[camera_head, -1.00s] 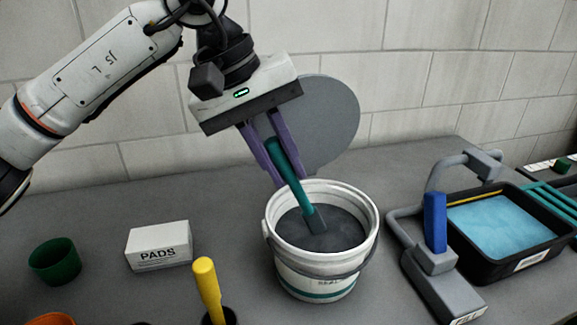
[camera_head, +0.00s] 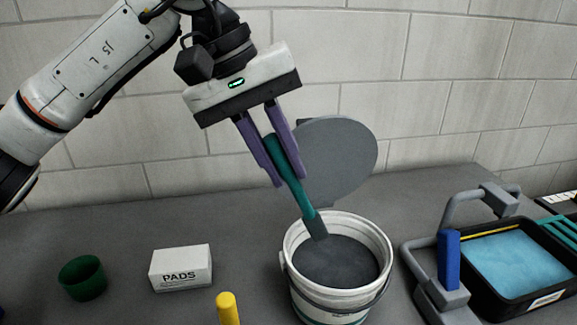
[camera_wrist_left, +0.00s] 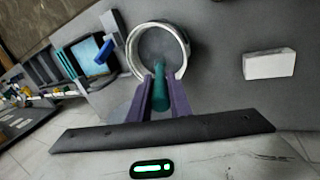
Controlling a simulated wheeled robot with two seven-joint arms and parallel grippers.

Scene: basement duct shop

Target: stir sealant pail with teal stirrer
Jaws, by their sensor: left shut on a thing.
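The white sealant pail (camera_head: 337,304) stands on the grey bench with dark grey sealant (camera_head: 338,263) inside. It also shows in the left wrist view (camera_wrist_left: 181,46). My left gripper (camera_head: 275,166) is above and left of the pail, its purple fingers shut on the teal stirrer (camera_head: 296,187). The stirrer is tilted, with its grey paddle (camera_head: 316,228) at the pail's back left, overlapping the far rim and the sealant's edge. I cannot tell whether the paddle tip touches the sealant. My right gripper is not in view.
A grey round disc (camera_head: 340,160) stands behind the pail. A PADS box (camera_head: 181,268) and a green cup (camera_head: 83,278) are at left, a yellow handle (camera_head: 228,309) in front. Right of the pail are a grey clamp-like tool with a blue handle (camera_head: 449,259) and a black tray (camera_head: 545,298) with blue contents.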

